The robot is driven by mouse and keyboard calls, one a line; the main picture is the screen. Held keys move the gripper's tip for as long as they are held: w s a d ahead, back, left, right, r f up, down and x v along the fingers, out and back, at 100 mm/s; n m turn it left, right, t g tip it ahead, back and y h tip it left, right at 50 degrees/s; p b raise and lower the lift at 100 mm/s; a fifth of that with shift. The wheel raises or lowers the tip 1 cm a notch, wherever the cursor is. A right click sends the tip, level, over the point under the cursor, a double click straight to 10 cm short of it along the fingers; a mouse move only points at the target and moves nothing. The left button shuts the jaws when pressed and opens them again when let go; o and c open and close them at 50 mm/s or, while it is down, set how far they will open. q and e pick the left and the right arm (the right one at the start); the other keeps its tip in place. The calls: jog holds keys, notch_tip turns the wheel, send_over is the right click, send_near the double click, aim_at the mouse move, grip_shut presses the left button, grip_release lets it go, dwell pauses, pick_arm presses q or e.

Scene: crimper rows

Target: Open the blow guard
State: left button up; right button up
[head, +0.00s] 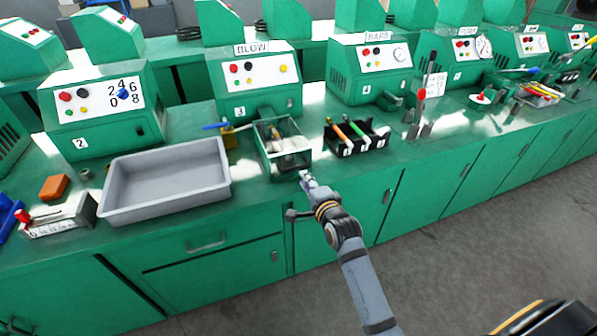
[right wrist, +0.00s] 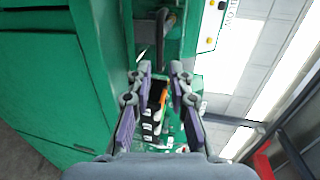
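The blow guard (head: 297,165) is a green-framed, see-through box front on the bench before the machine labelled BLOW (head: 260,80). Pale and brown shapes show inside it. Whether its panel is fully shut is hard to tell. My right gripper (head: 306,178) is just in front of and below the guard's near edge, and no contact is visible. The right wrist view shows its two fingers (right wrist: 161,70) apart with nothing clearly between them. My left gripper is not in view.
A grey tray (head: 166,211) stands left of the guard. A blue-handled yellow valve (head: 228,136) is close to its left. A black rack (head: 345,151) with coloured-handled tools is to its right. Green cabinets (head: 212,262) run below the bench edge.

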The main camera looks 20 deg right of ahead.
aim_at(296, 167)
jog(key=x, duration=0.8)
jog(key=shift+w, duration=0.1)
jog(key=shift+w+f, duration=0.1)
jog(key=shift+w, duration=0.35)
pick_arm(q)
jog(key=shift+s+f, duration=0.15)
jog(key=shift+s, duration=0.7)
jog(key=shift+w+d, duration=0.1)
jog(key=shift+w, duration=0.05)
pick_arm(e)
grip_shut()
